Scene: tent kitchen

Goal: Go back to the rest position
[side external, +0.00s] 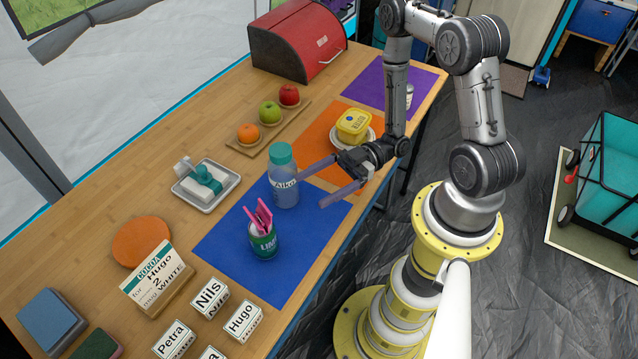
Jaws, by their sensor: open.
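My gripper (330,183) is open and empty. Its two fingers are spread and point left, above the edge between the blue mat (224,244) and the orange mat (312,145). A clear bottle with a teal lid (281,172) and a name label stands on the blue mat, just left of the fingers. In this view the upper finger's tip is close to the bottle; I cannot tell whether they touch. A green-labelled can (263,243) holding pink items stands on the blue mat, nearer the front.
A yellow tub (353,125) sits on a plate behind my wrist. Fruit lies on a wooden board (271,132) near a red bread box (297,42). A tray (228,187), a round orange mat (142,241), a cocoa sign (157,276) and several name blocks (242,320) occupy the left and front.

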